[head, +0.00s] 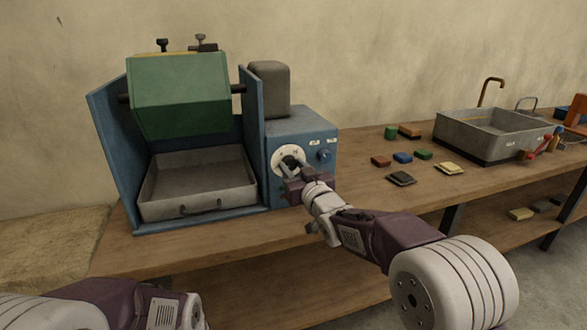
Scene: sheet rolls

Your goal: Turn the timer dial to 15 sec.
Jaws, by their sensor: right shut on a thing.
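The timer dial (281,157) is a round white plate with a dark knob on the front of the blue control box (302,125). My right gripper (294,172) is at the dial, shut on its dark knob, and hides part of the plate. The dial marks are too small to read, so I cannot tell the setting. A smaller blue knob (325,155) sits to the right of the dial, below small white labels. My left arm shows at the bottom left, but its gripper is out of view.
A green drum (181,95) hangs in the blue frame above a grey tray (200,185). Several small coloured blocks and a dark pad (401,178) lie on the wooden bench (370,205). A metal sink (485,140) stands further right.

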